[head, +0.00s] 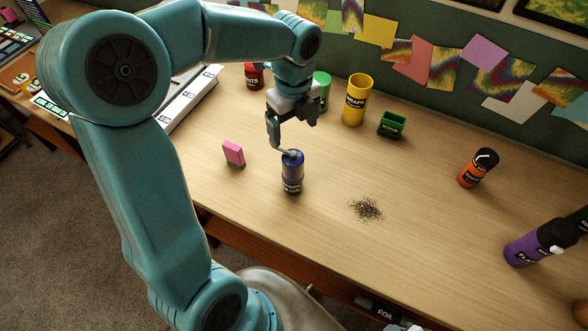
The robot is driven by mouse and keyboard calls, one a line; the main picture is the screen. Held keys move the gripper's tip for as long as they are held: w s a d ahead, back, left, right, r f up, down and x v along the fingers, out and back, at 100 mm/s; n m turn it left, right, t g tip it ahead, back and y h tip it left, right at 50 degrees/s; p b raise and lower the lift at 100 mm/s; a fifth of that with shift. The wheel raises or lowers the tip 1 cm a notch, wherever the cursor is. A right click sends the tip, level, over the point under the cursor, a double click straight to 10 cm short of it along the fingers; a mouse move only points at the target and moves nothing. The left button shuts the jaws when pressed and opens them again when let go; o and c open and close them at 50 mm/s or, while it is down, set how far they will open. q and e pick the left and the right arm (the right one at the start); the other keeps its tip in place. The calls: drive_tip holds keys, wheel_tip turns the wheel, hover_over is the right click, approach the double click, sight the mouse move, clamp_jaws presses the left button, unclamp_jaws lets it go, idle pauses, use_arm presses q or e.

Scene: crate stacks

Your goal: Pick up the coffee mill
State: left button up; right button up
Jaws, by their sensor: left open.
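The coffee mill (292,177) is a blue cylinder with a crank handle on its top and a label on its front. It stands upright on the wooden desk. My left gripper (290,130) hangs just above and behind it, open and empty, with its fingers pointing down. One finger shows close to the crank, and I cannot tell whether they touch. My right gripper is not in view.
A pink block (233,153) lies left of the mill, and dark grounds (366,208) are spilled to its right. A yellow canister (356,100), green box (392,124) and red jar (254,76) stand behind. Orange (472,173) and purple (530,248) bottles are at right.

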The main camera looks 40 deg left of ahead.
sight(294, 155)
use_arm(q)
wheel_tip(294, 155, down, 9)
drive_tip(key=shift+s+d, duration=0.1)
drive_tip(key=shift+s, duration=0.05)
drive_tip(key=shift+f, duration=0.6)
drive_tip(key=f, duration=0.3)
drive_tip(key=f+p, duration=0.1)
drive_tip(key=f, duration=0.1)
drive_tip(key=shift+w, duration=0.25)
drive_tip(key=shift+r, duration=0.1)
clamp_jaws()
drive_tip(key=shift+r, duration=0.15)
